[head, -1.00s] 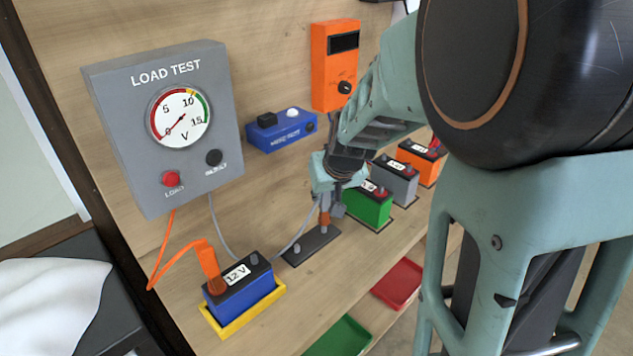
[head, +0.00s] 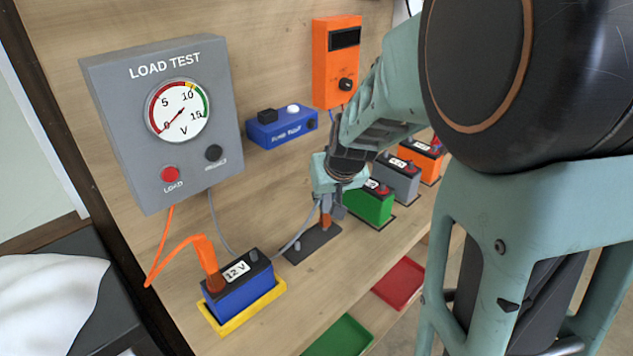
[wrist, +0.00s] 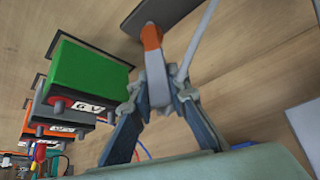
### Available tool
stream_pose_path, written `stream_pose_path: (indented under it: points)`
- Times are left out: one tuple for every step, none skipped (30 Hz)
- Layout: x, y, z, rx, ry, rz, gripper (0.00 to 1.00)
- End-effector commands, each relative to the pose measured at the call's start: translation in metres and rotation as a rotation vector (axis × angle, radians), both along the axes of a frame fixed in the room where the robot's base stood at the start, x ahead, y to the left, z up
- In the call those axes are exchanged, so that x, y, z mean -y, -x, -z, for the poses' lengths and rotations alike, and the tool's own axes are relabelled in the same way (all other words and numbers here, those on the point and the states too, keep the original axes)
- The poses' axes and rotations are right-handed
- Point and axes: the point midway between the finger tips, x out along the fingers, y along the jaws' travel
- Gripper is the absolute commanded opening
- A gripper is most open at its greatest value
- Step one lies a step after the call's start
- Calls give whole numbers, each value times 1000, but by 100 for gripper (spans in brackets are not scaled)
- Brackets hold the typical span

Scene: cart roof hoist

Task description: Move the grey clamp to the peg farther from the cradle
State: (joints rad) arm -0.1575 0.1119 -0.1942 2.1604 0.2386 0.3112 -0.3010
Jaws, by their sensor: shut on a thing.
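My gripper (head: 331,208) points down at the right end of a dark plate (head: 306,249). It is shut on the grey clamp (wrist: 156,82), whose copper-orange tip (head: 326,219) meets or hangs just over that end. I cannot tell whether the tip grips a peg there; any peg at that end is hidden. A bare grey peg (head: 297,243) stands at the plate's left end, nearer the yellow cradle (head: 222,327). The cradle holds a blue 12 V battery (head: 243,298) with an orange clamp (head: 212,273) on its left terminal.
A grey cable (head: 297,240) runs to the grey clamp. A green battery (head: 368,207) stands close right of my gripper, with grey (head: 397,181) and orange (head: 424,160) ones beyond. The load tester (head: 205,150) is on the wall. Green (head: 340,336) and red (head: 399,284) trays lie below.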

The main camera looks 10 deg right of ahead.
Motion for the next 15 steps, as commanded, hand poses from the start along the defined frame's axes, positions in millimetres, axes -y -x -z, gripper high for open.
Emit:
stream_pose_path:
  points:
    - [0, 0, 2, 1, 0, 0, 0]
    - [0, 0, 3, 1, 0, 0, 0]
    - [0, 0, 4, 1, 0, 0, 0]
    - [0, 0, 5, 1, 0, 0, 0]
    - [0, 0, 5, 1, 0, 0, 0]
    - [0, 0, 6, 1, 0, 0, 0]
    - [0, 0, 7, 1, 0, 0, 0]
    - [0, 0, 8, 1, 0, 0, 0]
    - [0, 0, 9, 1, 0, 0, 0]
    - [0, 0, 9, 1, 0, 0, 0]
    - [0, 0, 10, 1, 0, 0, 0]
    - [0, 0, 11, 1, 0, 0, 0]
    - [0, 0, 12, 1, 0, 0, 0]
    - [0, 0, 13, 1, 0, 0, 0]
    - [0, 0, 14, 1, 0, 0, 0]
